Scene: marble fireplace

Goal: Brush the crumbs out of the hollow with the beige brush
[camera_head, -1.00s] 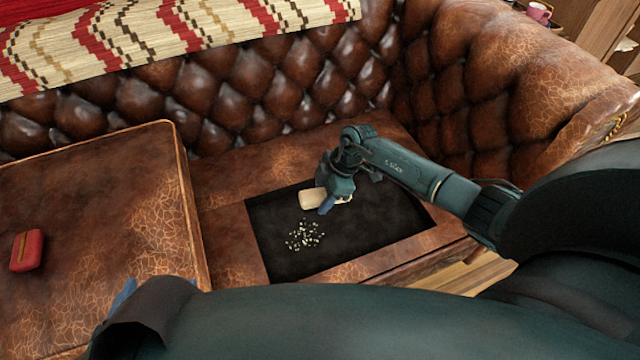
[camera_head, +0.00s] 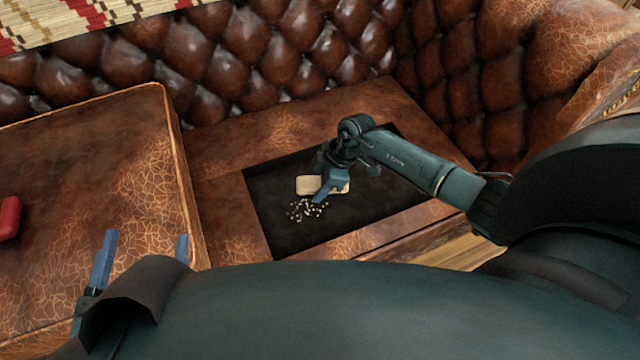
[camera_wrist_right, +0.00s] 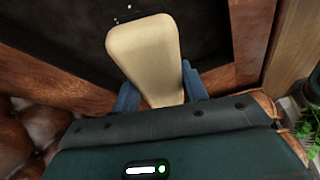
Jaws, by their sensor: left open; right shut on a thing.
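The beige brush (camera_head: 308,185) is held in my right gripper (camera_head: 327,190), low over the dark hollow in the sofa seat. In the right wrist view the brush (camera_wrist_right: 146,52) sits between the two blue fingers of my right gripper (camera_wrist_right: 158,88). The crumbs (camera_head: 306,210) lie in a loose cluster on the floor of the hollow (camera_head: 275,235), just in front of the brush. A few crumbs (camera_wrist_right: 122,14) show past the brush tip in the wrist view. My left gripper (camera_head: 142,252) is open and empty near the front of the left seat cushion.
A leather cushion (camera_head: 90,170) stands higher to the left of the hollow. A red object (camera_head: 8,218) lies on it at the picture's left edge. The tufted sofa back (camera_head: 270,50) and right armrest (camera_head: 540,80) bound the seat. A patterned blanket (camera_head: 80,18) hangs over the back.

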